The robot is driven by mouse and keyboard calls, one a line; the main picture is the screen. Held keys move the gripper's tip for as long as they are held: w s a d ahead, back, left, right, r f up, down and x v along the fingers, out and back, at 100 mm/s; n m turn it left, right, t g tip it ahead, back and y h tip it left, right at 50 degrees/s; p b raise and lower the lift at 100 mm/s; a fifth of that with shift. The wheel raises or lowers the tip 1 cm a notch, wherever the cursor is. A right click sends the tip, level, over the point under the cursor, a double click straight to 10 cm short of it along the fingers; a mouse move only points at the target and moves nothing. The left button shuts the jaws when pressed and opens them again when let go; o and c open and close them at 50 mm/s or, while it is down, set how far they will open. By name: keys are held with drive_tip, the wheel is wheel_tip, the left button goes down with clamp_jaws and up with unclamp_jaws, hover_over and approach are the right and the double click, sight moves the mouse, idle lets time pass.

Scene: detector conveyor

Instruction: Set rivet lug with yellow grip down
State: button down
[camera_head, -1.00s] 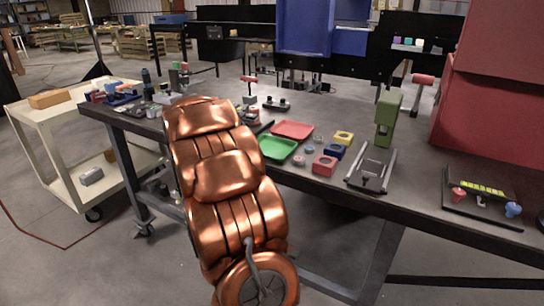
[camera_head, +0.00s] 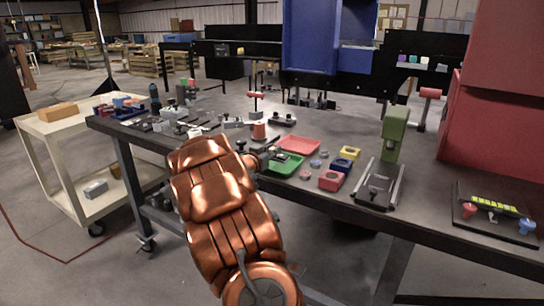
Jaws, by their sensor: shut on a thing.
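My gripper (camera_head: 268,154) is small and dark beyond the end of my copper arm. It is over the bench (camera_head: 330,208), by the left edge of the green tray (camera_head: 284,166). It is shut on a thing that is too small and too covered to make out. I cannot pick out the rivet lug or its yellow grip. I cannot tell whether the held thing touches the bench or the tray.
A red tray (camera_head: 298,145), a yellow block (camera_head: 350,152), a blue block (camera_head: 341,165) and a red block (camera_head: 331,181) lie right of my gripper. A green press (camera_head: 394,135) stands further right. Several tools crowd the bench's left part. A cream cart (camera_head: 52,128) stands left.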

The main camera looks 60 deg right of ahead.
drive_tip(key=shift+f, duration=0.9)
drive_tip(key=shift+f, duration=0.2)
drive_tip(key=c, duration=1)
unclamp_jaws()
drive_tip(key=shift+r, duration=0.25)
drive_tip(key=shift+a, duration=0.4)
drive_tip(key=a, duration=1.1)
drive_tip(key=shift+s+r+b, duration=0.25)
drive_tip(key=shift+s+b, duration=0.05)
drive_tip(key=shift+b, duration=0.05)
drive_tip(key=shift+a, duration=0.1)
